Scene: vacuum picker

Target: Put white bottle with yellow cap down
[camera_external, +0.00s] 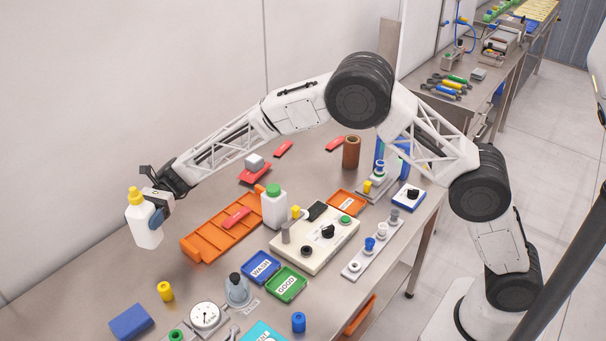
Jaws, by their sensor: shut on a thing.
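The white bottle with yellow cap (146,231) is held upright at the left side of the picture. My gripper (156,206) is shut on the bottle's upper body from the right, with a dark pad showing against its side. The bottle seems to be above the grey metal table (82,290), but the gap under its base is hard to judge. The far finger is mostly hidden.
An orange tray (208,247) lies right of the held bottle. A white bottle with a green cap (273,208) stands beyond it. A yellow cylinder (165,291) and a blue block (131,322) lie nearer the front. The table left of them is clear.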

